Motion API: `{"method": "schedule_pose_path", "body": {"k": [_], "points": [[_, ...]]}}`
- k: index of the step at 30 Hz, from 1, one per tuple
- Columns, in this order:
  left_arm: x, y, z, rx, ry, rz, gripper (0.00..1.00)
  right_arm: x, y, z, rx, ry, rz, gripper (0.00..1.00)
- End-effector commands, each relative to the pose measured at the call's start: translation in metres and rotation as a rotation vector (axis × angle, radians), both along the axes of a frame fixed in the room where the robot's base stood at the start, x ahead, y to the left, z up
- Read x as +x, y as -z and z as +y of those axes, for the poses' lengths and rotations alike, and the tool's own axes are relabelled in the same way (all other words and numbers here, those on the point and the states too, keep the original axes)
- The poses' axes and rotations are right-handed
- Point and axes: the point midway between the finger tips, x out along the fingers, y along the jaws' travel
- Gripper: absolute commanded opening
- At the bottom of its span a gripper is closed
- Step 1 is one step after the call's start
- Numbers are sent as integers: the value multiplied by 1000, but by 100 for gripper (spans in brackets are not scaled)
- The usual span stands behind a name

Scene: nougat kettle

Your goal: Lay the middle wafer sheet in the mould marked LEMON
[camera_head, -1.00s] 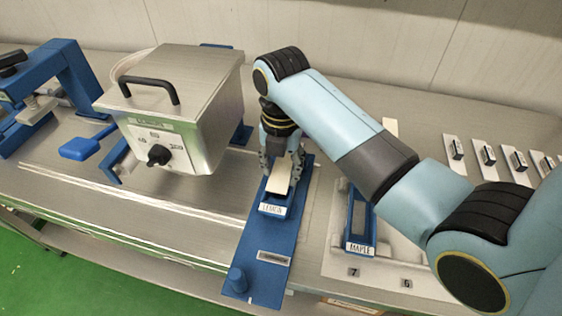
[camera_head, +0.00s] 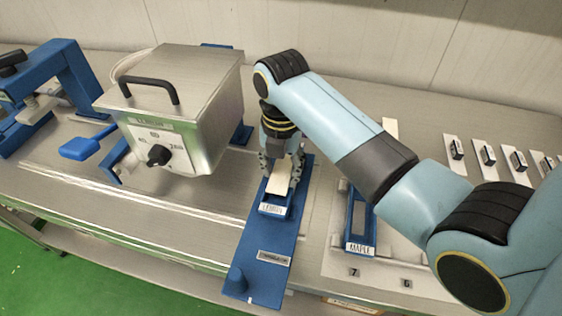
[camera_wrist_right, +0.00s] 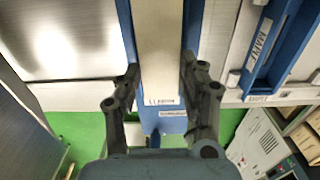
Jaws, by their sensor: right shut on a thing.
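Whether the sheet touches the mould floor, I cannot tell. My left gripper is out of view.
A steel kettle (camera_head: 205,105) with a dial stands left of the board. A blue MAPLE mould (camera_head: 361,225) stands to the right on a pale plate. A blue scoop (camera_head: 88,145) lies at the left. Several small handled plates (camera_head: 486,158) line the right.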

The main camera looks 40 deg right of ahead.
Motion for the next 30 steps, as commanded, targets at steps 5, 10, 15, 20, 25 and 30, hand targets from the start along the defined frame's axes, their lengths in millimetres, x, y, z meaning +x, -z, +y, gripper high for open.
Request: {"method": "schedule_pose_path", "body": {"k": [5, 10, 15, 20, 25, 30], "points": [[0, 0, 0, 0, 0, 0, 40, 0, 3, 0, -1, 0, 1, 30], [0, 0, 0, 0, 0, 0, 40, 0, 4, 0, 0, 0, 0, 30], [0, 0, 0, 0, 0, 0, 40, 0, 4, 0, 0, 0, 0, 30], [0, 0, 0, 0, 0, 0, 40, 0, 6, 0, 0, 0, 1, 30], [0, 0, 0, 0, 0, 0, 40, 0, 8, 0, 0, 0, 0, 30], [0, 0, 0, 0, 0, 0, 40, 0, 8, 0, 0, 0, 0, 30]]}}
